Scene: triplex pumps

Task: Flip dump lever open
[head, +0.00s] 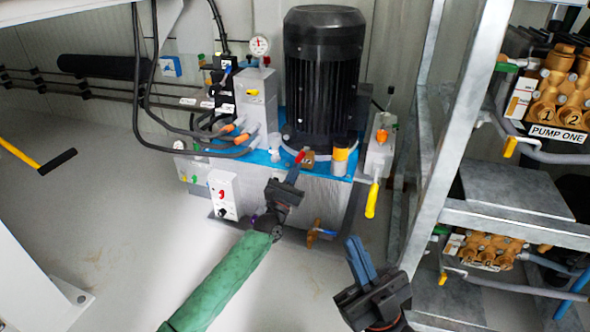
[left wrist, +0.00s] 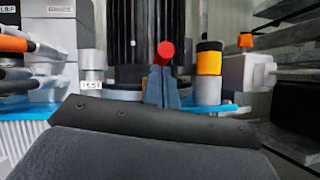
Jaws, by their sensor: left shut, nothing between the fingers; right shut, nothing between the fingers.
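A red-ended lever (head: 300,156) stands by a brass fitting (head: 309,160) on the blue-topped power unit, in front of the black motor. No label marks it as the dump lever. My left gripper (head: 293,174) is shut and empty, its fingertips close to the red end. In the left wrist view the red end (left wrist: 165,49) shows just above the shut fingers (left wrist: 162,86); I cannot tell whether they touch. A yellow lever (head: 371,200) hangs down from a grey block (head: 380,150) at the unit's right. My right gripper (head: 359,256) is shut and empty, low in front of the unit.
The black motor (head: 324,75) rises behind the red end. A yellow-and-black cap (head: 340,160) stands to its right. A metal rack (head: 455,150) with pumps stands right. The floor (head: 130,245) at left is clear.

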